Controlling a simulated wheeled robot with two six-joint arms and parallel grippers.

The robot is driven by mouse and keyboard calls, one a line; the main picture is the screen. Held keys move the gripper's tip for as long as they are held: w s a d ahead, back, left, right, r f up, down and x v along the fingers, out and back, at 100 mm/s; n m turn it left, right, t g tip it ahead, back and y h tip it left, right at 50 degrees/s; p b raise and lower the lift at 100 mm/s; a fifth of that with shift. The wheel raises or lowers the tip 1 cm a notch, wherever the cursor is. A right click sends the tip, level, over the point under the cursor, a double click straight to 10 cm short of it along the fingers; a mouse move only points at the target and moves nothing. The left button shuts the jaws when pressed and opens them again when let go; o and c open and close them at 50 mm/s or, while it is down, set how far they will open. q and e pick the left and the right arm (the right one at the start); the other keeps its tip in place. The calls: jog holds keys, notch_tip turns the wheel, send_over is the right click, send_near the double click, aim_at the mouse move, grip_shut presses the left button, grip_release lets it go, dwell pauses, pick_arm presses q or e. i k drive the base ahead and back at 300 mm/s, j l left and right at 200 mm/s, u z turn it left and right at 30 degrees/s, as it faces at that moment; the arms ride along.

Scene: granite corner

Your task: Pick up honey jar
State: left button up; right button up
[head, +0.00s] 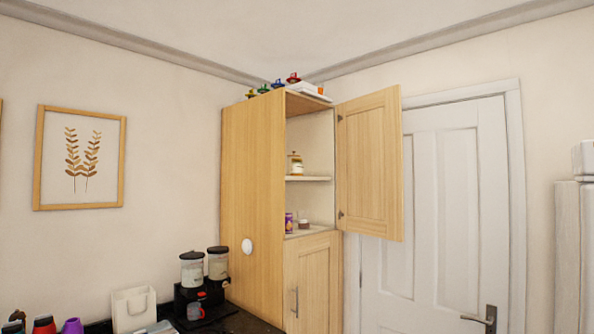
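A small jar with a golden-brown lid, which looks like the honey jar (296,164), stands upright on the middle shelf (308,179) of a tall wooden cabinet (252,190). The cabinet's upper door (371,165) is swung open to the right. The jar is small in view, so its label cannot be read. Neither of my grippers is in the head view.
A purple can (289,222) and a small dark-and-white container (304,221) stand on the lower shelf. The lower cabinet door (312,284) is shut. A white door (445,210) is at right.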

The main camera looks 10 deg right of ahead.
aim_at(296, 166)
jog(key=i+l, duration=0.2)
jog(key=i, duration=0.35)
jog(key=i+l+z, duration=0.1)
jog(key=i, duration=0.4)
jog(key=i+l, duration=0.25)
jog(key=i, duration=0.3)
jog(key=i+l+z, duration=0.1)
jog(key=i, duration=0.45)
